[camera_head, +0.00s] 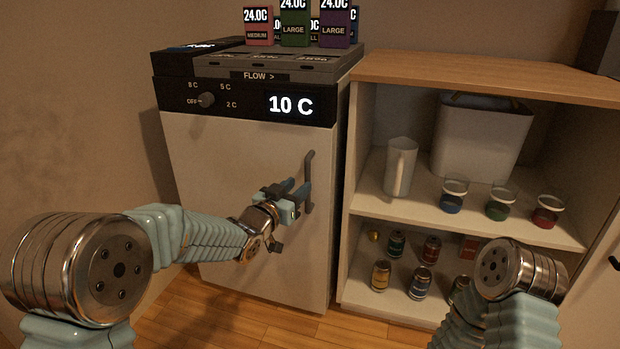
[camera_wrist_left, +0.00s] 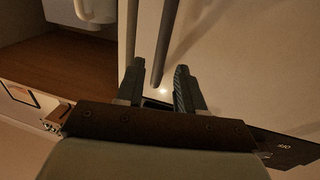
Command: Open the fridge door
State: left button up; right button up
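The fridge door (camera_head: 240,200) is a pale flat panel below a black control strip that reads 10 C. It appears shut against the fridge body. A dark vertical bar handle (camera_head: 310,168) stands on the door's right side. My left gripper (camera_head: 298,191) is at the handle's lower part with its fingers apart. In the left wrist view, the handle (camera_wrist_left: 168,40) runs between the two fingers of the left gripper (camera_wrist_left: 158,77), with a gap visible on each side. My right gripper is out of view; only part of my right arm shows at the bottom right.
An open wooden shelf unit (camera_head: 480,64) stands right of the fridge, holding a white jug (camera_head: 400,167), a white bin (camera_head: 481,140), several cups and cans. Small boxes (camera_head: 295,24) stand on the fridge top. Bare wooden floor (camera_head: 200,318) lies before the door.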

aim_at(306, 179)
pick_arm(q)
jog(key=x, duration=0.6)
grip_shut()
